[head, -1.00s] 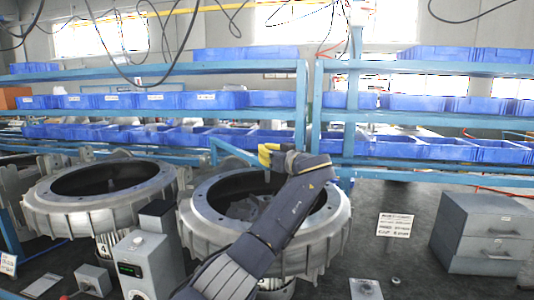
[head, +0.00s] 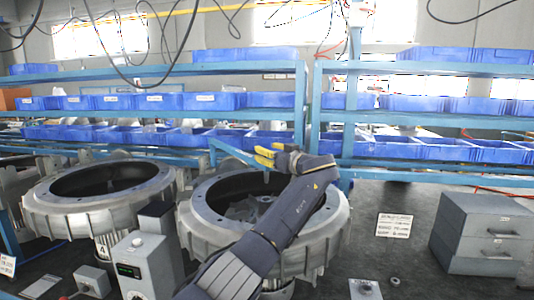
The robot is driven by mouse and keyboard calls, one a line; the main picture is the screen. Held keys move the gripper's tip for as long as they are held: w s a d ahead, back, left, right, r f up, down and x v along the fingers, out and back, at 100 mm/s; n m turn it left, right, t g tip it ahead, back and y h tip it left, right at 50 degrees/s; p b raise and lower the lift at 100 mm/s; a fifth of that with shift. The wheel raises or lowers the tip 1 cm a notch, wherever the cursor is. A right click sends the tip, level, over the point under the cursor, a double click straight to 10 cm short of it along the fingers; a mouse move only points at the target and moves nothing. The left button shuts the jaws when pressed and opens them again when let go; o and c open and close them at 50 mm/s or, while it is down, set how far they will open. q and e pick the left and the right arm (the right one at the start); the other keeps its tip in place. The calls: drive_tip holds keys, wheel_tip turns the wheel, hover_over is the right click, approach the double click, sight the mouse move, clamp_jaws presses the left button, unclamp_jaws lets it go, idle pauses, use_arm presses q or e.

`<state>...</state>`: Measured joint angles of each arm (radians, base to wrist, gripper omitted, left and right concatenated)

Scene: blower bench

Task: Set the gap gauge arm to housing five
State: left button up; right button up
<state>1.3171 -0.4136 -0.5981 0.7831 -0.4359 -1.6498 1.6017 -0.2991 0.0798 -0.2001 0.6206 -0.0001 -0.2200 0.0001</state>
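Two ribbed grey ring housings stand on the bench. The left one (head: 60,221) has a "4" plate (head: 102,247) below it. The middle one (head: 200,235) shows no readable number, as my arm covers part of its front. A grey box with a green display (head: 130,270) and a knob on top stands between them at the front. I cannot make out a gap gauge arm for certain. My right gripper is out of view.
A printed card (head: 393,225) and a grey drawer cabinet (head: 483,232) are on the right. Blue shelving with bins (head: 210,101) runs behind. Dark bench is clear around the card.

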use_arm(q)
drive_tip(key=shift+o, duration=1)
drive_tip(key=shift+a, duration=0.25)
drive_tip(key=v, duration=1.2)
drive_tip(key=shift+w+d, duration=0.1)
